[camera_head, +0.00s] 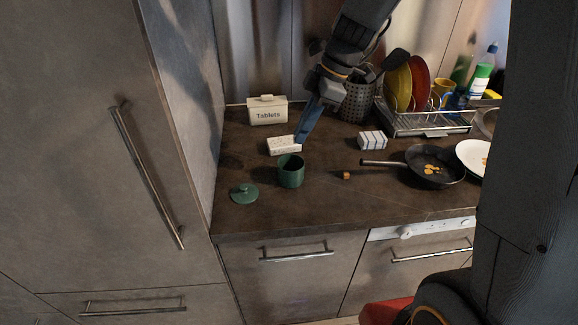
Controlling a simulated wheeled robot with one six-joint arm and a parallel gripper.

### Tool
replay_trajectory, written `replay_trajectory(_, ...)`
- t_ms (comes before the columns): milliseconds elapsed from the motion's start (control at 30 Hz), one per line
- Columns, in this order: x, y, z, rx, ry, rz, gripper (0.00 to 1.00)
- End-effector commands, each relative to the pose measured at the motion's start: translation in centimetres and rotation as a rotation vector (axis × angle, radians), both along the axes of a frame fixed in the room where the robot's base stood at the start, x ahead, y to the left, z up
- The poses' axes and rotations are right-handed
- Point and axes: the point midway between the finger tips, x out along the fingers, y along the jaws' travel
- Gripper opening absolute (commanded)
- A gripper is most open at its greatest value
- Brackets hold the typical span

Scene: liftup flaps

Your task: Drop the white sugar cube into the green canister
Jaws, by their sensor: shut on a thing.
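The green canister (291,172) stands open and upright on the dark counter. Its green lid (244,192) lies on the counter to its left. A low white speckled box (284,146), seemingly of sugar cubes, lies just behind the canister. My gripper (300,144) points down at the right end of this box, behind and slightly right of the canister. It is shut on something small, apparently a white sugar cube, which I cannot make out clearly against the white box. A small brown cube (347,175) lies on the counter right of the canister.
A "Tablets" box (267,112) stands at the back left. A striped white box (373,140), a pan (434,168), a dish rack (430,123) and a perforated holder (358,98) are to the right. A tall cabinet (105,130) borders the left. The counter front is clear.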

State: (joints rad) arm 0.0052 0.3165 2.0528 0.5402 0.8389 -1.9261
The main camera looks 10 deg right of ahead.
Motion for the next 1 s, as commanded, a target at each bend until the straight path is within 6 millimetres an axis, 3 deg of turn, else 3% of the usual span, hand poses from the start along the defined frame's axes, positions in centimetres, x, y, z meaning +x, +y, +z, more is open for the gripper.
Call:
replay_trajectory(533, 0.0, 0.0, -5.3, -0.001, 0.002, -0.001, 0.00)
replay_trajectory(900, 0.0, 0.0, -5.8, -0.001, 0.000, -0.001, 0.00)
replay_trajectory(933, 0.0, 0.0, -5.8, -0.001, 0.000, -0.001, 0.15)
replay_trajectory(1000, 0.0, 0.0, -5.8, -0.001, 0.000, -0.001, 0.27)
